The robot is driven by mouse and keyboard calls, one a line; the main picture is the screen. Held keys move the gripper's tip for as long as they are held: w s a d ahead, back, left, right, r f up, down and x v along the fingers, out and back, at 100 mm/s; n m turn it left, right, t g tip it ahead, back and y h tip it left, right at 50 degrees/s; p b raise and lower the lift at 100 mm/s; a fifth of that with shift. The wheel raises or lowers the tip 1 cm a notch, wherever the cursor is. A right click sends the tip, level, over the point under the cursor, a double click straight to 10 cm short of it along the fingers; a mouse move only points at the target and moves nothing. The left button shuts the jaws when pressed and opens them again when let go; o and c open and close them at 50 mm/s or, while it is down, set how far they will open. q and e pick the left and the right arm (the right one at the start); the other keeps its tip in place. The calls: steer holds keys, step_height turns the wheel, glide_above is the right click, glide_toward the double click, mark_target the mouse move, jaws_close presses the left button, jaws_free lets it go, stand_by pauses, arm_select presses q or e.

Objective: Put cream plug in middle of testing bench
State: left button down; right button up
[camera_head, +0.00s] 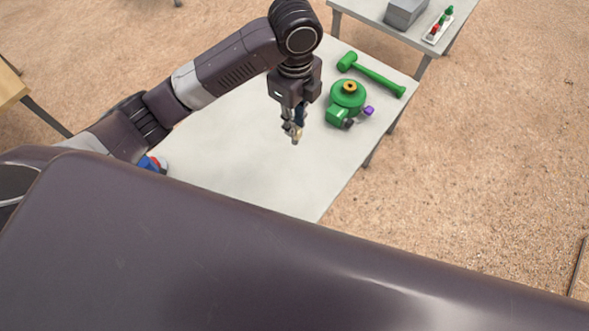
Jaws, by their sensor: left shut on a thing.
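My left gripper (292,128) points down above the middle of the white testing bench (235,165). It is shut on a small cream plug (296,138), which shows just below the fingertips. The plug seems to be held above the bench top, but I cannot tell the exact gap. The fingers hide part of the plug. My right gripper is not in view.
A green device (347,97) with a small purple piece (369,110) and a green mallet (372,74) lie at the bench's far right. A blue and red object (153,163) is partly hidden by my arm. The bench's near part is clear.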

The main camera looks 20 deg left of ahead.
mark_target(294, 140)
arm_select(q)
step_height(294, 140, down, 20)
steer(key=shift+r+p, duration=0.2)
steer(key=shift+p, duration=1)
steer(key=shift+f, duration=0.1)
steer(key=c, duration=1.8)
jaws_free()
steer(key=shift+r, duration=0.25)
step_height(294, 140, up, 12)
steer(key=shift+f+b, duration=0.1)
steer(key=shift+b, duration=0.55)
